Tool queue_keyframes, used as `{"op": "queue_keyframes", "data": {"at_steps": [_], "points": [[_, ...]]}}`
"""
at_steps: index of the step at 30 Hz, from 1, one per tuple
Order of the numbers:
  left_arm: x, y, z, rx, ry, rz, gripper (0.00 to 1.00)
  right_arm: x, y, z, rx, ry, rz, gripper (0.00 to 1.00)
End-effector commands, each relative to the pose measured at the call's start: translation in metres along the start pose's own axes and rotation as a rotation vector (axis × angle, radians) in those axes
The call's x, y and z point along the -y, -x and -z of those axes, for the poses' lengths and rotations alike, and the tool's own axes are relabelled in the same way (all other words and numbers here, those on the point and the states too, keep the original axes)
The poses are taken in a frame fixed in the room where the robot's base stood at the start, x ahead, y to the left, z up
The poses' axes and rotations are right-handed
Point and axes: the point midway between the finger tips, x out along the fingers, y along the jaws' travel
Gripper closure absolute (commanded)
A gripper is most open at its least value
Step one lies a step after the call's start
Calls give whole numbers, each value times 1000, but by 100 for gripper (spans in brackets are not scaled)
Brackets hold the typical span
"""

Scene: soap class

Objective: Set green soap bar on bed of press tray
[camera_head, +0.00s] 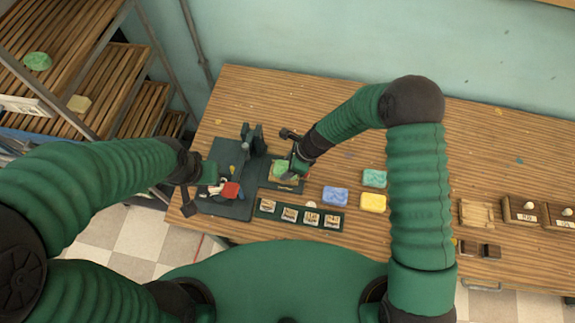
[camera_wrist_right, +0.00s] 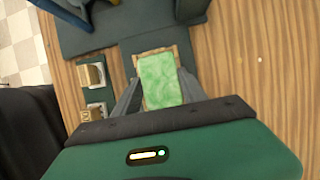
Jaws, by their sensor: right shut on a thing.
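The green soap bar (camera_head: 281,167) is pale green and marbled. It also shows in the wrist view (camera_wrist_right: 160,82), between the two fingers of my right gripper (camera_wrist_right: 158,92), which is shut on its sides. The press tray (camera_head: 287,185) is a dark plate with a wooden bed (camera_wrist_right: 141,60), whose rim shows around the soap's far end. The soap lies over the bed, roughly lined up with it; whether it touches the wood I cannot tell. My left gripper (camera_head: 208,173) hangs by the dark press base at the left; its jaws are unclear.
The dark press (camera_head: 252,138) stands behind and left of the tray. A rack of stamps (camera_head: 300,215) lies in front. Blue (camera_head: 335,196), green (camera_head: 374,178) and yellow (camera_head: 373,202) soaps lie to the right. A red-topped item (camera_head: 231,190) sits near my left gripper.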

Motion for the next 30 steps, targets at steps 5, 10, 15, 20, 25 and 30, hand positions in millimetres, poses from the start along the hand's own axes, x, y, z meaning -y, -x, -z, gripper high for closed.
{"op": "queue_keyframes", "data": {"at_steps": [5, 10, 15, 20, 25, 30], "points": [[0, 4, 1, 0, 0, 0, 64, -1, 1, -2, 0, 1, 0, 94], [0, 3, 1, 0, 1, 0, 64, -1, 1, -2, 0, 1, 1, 94], [0, 3, 1, 0, 0, 0, 64, -1, 1, -2, 0, 0, 0, 94], [0, 4, 1, 0, 0, 0, 64, 0, 2, 0, 0, 1, 0, 94], [0, 5, 1, 0, 0, 0, 64, 0, 3, 3, 0, 0, 0, 94], [0, 5, 1, 0, 0, 0, 64, 0, 3, 3, 0, 0, 0, 94]]}}
